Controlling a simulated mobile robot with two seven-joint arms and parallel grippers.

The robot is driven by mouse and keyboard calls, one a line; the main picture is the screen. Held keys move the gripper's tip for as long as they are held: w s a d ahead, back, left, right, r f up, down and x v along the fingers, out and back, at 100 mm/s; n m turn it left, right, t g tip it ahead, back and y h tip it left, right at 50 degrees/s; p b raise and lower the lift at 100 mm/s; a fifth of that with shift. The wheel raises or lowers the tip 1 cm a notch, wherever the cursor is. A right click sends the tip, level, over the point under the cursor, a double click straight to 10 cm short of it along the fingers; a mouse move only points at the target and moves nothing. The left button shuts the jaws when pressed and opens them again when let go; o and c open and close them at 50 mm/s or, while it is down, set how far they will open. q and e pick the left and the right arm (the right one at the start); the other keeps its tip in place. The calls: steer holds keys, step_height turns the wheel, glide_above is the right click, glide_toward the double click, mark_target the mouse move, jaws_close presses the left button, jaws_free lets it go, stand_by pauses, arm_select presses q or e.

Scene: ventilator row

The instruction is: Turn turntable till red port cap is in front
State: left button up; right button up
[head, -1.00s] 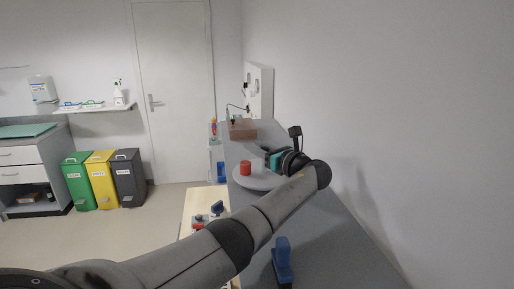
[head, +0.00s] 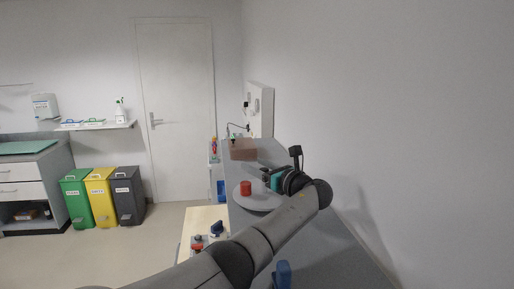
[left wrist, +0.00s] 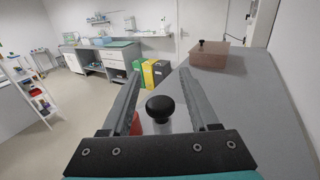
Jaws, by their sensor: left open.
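The turntable is a round grey disc (head: 255,203) on the grey counter in the head view. The red port cap (head: 245,188) stands upright on its left part. In the left wrist view the red cap (left wrist: 135,124) is partly hidden behind the left finger. A black round knob (left wrist: 159,108) on a pale post shows between the fingers there. My left gripper (head: 264,179) is open over the turntable, to the right of the red cap. The wrist view shows its two fingers (left wrist: 159,82) apart, on either side of the knob, with no visible contact. My right gripper is not in view.
A brown box (left wrist: 208,55) with a black knob stands farther along the counter (left wrist: 248,108). A white wall unit (head: 261,108) is behind it. A blue object (head: 283,274) is on the near counter. A wall bounds the right side.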

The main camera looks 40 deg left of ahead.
arm_select(q)
step_height(320, 180, up, 20)
steer(key=b, duration=0.1)
steer(key=shift+f, duration=0.15)
stand_by(0.6)
